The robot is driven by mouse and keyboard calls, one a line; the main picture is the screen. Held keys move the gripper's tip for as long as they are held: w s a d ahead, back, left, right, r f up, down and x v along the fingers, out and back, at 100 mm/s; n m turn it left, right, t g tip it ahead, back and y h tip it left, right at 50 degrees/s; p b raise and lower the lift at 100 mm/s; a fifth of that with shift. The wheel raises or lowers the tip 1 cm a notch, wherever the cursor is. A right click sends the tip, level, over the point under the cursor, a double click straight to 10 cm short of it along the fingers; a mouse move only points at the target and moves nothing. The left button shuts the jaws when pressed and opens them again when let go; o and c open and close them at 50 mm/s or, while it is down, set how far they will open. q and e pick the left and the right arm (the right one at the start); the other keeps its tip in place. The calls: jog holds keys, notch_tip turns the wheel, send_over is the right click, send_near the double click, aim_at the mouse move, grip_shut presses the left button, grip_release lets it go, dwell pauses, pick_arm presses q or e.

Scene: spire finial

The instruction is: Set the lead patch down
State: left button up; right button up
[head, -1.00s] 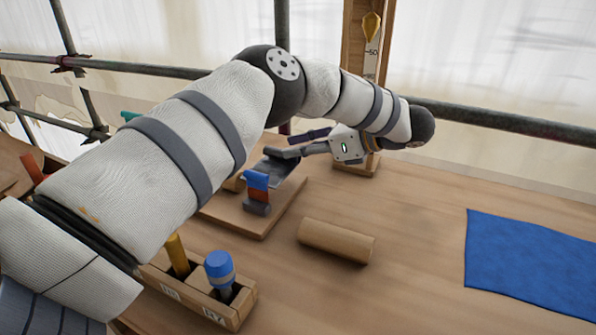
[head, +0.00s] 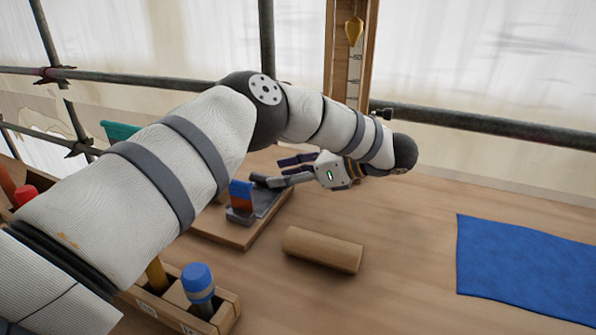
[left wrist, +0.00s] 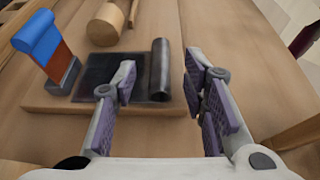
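The lead patch (head: 268,203) is a dark grey sheet lying on a wooden board (head: 224,234) on the bench. In the left wrist view, the patch (left wrist: 98,74) has a raised, rolled edge on its right side. My left gripper (head: 269,171) is over the board's far right side, with its arm crossing the picture. In the left wrist view, its fingers (left wrist: 160,62) are apart, with the rolled edge showing in the gap beyond them. No grip on the patch shows; contact with it is unclear. My right gripper is not in view.
A blue-and-red block with a grey base (head: 240,198) stands at the patch's left edge. A tool holder (head: 222,313) is at front left, a blue cloth (head: 525,268) at right. A plumb-bob post (head: 370,60) stands behind.

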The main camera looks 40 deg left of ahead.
pick_arm(q)
jog(key=v, duration=1)
jog(key=shift+w+d+f, duration=0.1)
jog(key=shift+d, duration=0.25)
jog(key=shift+w+d+r+b, duration=0.1)
jog(key=shift+d+r+b, duration=0.2)
jog(key=shift+d+r, duration=0.1)
jog(key=shift+f, duration=0.15)
